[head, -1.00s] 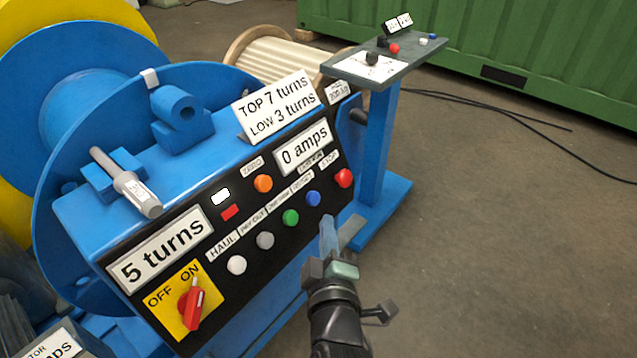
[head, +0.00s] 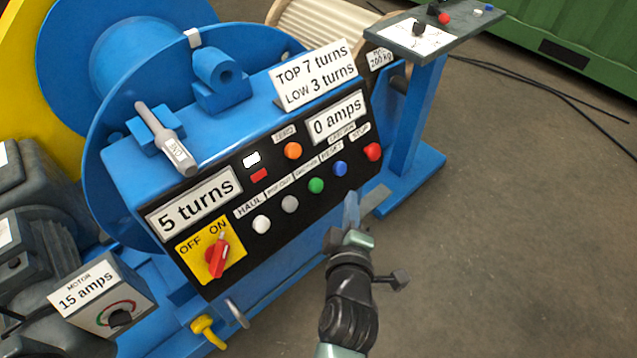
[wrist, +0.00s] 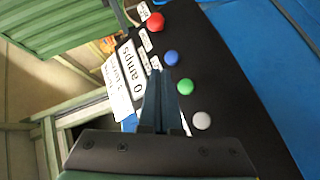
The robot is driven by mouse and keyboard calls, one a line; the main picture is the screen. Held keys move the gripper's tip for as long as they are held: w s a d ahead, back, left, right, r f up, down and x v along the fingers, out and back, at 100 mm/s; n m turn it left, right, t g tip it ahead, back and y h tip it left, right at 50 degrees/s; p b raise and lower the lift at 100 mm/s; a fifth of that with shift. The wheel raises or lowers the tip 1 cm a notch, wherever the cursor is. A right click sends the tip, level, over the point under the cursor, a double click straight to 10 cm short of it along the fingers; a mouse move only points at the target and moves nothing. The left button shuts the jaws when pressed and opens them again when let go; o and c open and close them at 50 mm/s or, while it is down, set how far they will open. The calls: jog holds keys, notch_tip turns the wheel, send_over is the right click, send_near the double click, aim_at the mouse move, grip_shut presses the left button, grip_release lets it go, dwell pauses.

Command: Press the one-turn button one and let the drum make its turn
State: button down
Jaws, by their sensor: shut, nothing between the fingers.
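The black control panel (head: 297,222) slopes on the blue winch. Its lower row has white (head: 261,224), grey (head: 290,204), green (head: 316,185), blue (head: 340,168) and red (head: 372,152) buttons. The green one sits under a small label that seems to read one turn; it also shows in the wrist view (wrist: 185,87). My gripper (head: 352,205) is shut and empty, just right of and below the green button in the head view, apparently clear of the panel. The turns display (head: 195,200) reads 5 turns.
The red switch (head: 217,257) points to ON. The amps display (head: 337,117) reads 0 amps. A sign (head: 315,75) says top 7, low 3 turns. The blue drum (head: 120,60) is behind. A blue pedestal (head: 408,125) stands right of the panel; open floor lies at right.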

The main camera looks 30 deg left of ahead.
aim_at(316, 186)
jog(key=w+a+f+p, duration=0.2)
jog(key=a+f, duration=0.1)
jog(key=a, duration=0.3)
jog(key=shift+w+a+f, duration=0.1)
dwell(2.0)
jog(key=shift+w+a+f, duration=0.1)
jog(key=shift+a+f, duration=0.05)
jog(key=shift+a, duration=0.1)
